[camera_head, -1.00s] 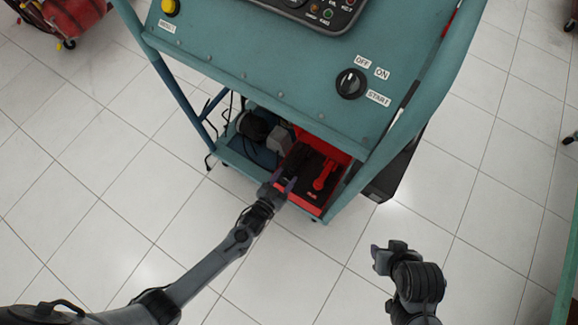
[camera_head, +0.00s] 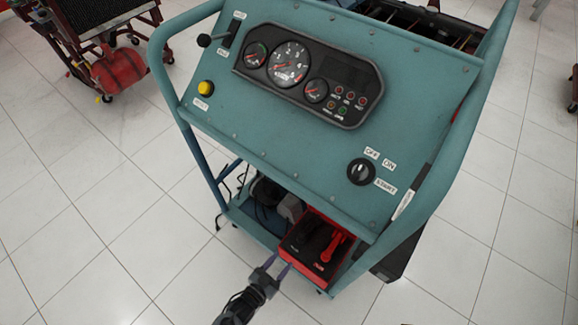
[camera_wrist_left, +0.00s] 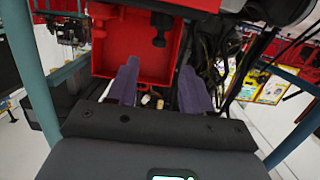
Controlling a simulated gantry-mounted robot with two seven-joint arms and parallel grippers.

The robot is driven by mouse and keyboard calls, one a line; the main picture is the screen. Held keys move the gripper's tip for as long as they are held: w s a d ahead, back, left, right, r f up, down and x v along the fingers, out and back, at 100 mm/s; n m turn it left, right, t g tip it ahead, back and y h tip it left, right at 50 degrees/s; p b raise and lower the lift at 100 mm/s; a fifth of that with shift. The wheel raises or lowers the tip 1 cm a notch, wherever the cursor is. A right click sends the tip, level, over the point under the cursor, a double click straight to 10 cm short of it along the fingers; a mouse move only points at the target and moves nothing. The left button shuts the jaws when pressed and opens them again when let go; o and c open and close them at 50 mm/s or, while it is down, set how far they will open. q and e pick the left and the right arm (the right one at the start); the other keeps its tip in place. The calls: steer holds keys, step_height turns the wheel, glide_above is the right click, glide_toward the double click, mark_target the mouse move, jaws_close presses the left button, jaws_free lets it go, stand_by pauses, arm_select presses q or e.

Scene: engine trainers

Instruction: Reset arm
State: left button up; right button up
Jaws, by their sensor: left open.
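My left gripper (camera_head: 279,268) is open, with nothing between its fingers, at the front of the teal engine trainer's lower shelf. It is just in front of a red box (camera_head: 357,263) with a black top and a red handle (camera_head: 333,246). In the left wrist view, the two purple-grey fingers (camera_wrist_left: 159,88) stand apart, with the red box (camera_wrist_left: 128,58) beyond them. I cannot tell whether they touch it. My right gripper is not in view.
The trainer's sloped panel (camera_head: 270,120) carries gauges (camera_head: 289,64), a yellow button (camera_head: 205,88) and a black OFF/ON/START switch (camera_head: 361,171). Cables (camera_head: 228,190) hang at the shelf's left. Tiled floor (camera_head: 110,230) is free in front and left.

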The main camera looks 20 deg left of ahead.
arm_select(q)
steer(key=a+r+n+g+y+p, duration=0.1)
steer(key=a+r+g+y+p, duration=0.15)
steer(key=r+p, duration=1.1)
steer(key=a+r+n+g+y+p, duration=0.2)
steer(key=r+p, duration=0.5)
steer(key=r, duration=1.3)
steer(key=s+a+r+m+g+p, duration=0.1)
steer(key=s+a+r+g, duration=0.2)
steer(key=s+r, duration=0.2)
steer(key=s+a+r+g+p, duration=0.1)
steer(key=s+a+r+g, duration=0.25)
steer(key=s+r, duration=0.2)
step_height(320, 180, up, 37)
steer(key=s+p, duration=0.1)
steer(key=p, duration=3.7)
step_height(320, 180, down, 75)
steer(key=s+b, duration=0.1)
steer(key=b, duration=7.4)
steer(key=shift+s+d+g, duration=0.25)
steer(key=shift+d+g, duration=0.1)
steer(key=shift+g, duration=0.05)
